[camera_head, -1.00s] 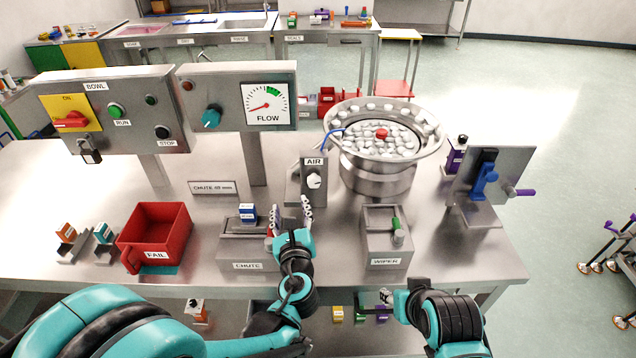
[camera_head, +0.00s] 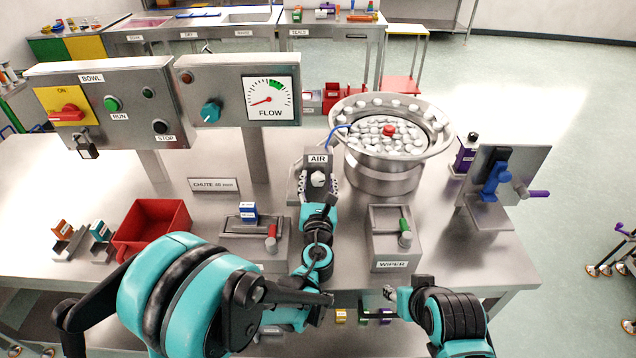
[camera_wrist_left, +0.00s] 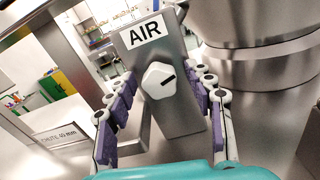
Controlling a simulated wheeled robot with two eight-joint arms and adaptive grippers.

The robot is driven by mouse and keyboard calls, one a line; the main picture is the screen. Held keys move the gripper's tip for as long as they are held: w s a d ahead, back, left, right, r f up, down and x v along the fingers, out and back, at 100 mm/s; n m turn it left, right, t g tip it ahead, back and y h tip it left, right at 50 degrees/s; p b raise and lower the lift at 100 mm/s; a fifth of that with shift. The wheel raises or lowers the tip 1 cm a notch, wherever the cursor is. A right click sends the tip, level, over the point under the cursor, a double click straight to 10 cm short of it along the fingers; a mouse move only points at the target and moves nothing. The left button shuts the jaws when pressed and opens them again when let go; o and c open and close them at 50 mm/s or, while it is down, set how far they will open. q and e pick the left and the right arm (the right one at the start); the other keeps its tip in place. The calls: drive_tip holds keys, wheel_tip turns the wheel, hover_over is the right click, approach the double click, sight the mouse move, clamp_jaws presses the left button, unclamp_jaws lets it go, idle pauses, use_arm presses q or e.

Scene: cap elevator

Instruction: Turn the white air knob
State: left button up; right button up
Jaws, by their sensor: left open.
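The white air knob (camera_head: 318,179) sits on the front of a grey metal post under the AIR label (camera_head: 318,158). In the left wrist view the knob (camera_wrist_left: 158,80) is a white faceted dial with a dark pointer line towards the upper right. My left gripper (camera_head: 318,188) is open, with one finger on each side of the knob. In the left wrist view its purple-padded fingers (camera_wrist_left: 165,105) stand apart, with visible gaps to the knob. My right arm shows at the lower right of the head view; the state of its gripper cannot be made out.
The wiper box (camera_head: 392,250) is to the right, and the chute block (camera_head: 240,225) with a red-handled lever is to the left. The flow panel (camera_head: 220,85) is behind on the left.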

use_arm(q)
drive_tip(key=c, duration=1.2)
drive_tip(key=shift+o, duration=0.2)
drive_tip(key=shift+n, duration=0.3)
drive_tip(key=n, duration=0.2)
drive_tip(key=shift+n+b, duration=0.4)
drive_tip(key=n, duration=0.3)
drive_tip(key=shift+n+b, duration=0.3)
drive_tip(key=shift+b, duration=0.1)
drive_tip(key=n, duration=0.3)
drive_tip(key=shift+n, duration=0.3)
drive_tip(key=shift+n+b, duration=0.5)
drive_tip(key=shift+n, duration=1.4)
